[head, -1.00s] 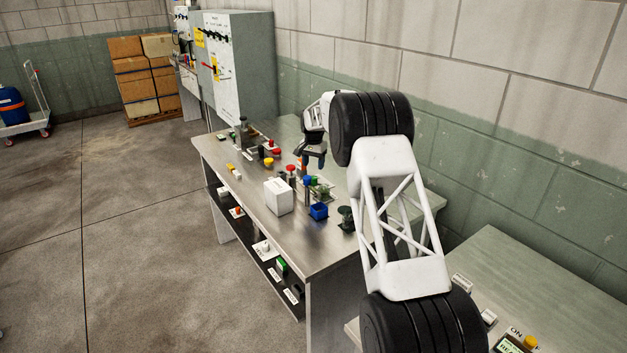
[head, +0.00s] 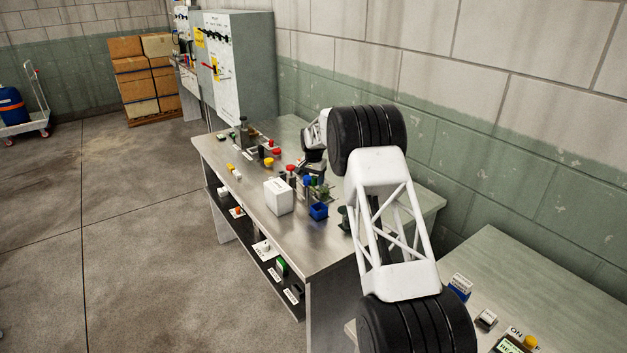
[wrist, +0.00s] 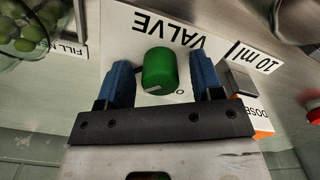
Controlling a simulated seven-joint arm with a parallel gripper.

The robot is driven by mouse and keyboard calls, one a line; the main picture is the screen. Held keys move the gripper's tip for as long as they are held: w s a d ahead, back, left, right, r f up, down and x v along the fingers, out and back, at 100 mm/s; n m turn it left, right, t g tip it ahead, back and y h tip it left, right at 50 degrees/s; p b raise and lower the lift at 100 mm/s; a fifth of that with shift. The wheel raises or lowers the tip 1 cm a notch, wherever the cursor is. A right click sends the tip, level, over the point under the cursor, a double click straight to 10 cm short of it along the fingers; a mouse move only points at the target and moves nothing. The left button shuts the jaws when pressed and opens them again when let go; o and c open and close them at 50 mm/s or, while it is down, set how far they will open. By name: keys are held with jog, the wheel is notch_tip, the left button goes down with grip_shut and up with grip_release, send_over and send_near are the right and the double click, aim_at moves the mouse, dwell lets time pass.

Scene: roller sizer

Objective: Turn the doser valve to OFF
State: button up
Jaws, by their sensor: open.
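The doser valve is a green knob (wrist: 159,70) on a white plate (wrist: 185,22) marked VALVE, which reads upside down in the wrist view. My gripper (wrist: 162,74) is open, with one blue finger on each side of the knob. Small gaps seem to show between knob and fingers; I cannot tell whether either touches. A letter O shows beside the knob; the rest of the position marking is hidden by the gripper. In the head view my gripper (head: 311,178) is low over the bench, and the knob cannot be made out there.
A clear bowl of green balls (wrist: 32,28) is at upper left. On the steel bench (head: 245,192), a white box (head: 279,197) and blue bin (head: 318,211) stand nearby.

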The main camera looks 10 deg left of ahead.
jog(key=c, duration=0.9)
jog(key=shift+n, duration=0.3)
jog(key=n, duration=0.3)
jog(key=shift+n, duration=0.4)
jog(key=n, duration=0.4)
jog(key=shift+n, duration=0.3)
jog(key=n, duration=0.4)
jog(key=shift+n, duration=2.5)
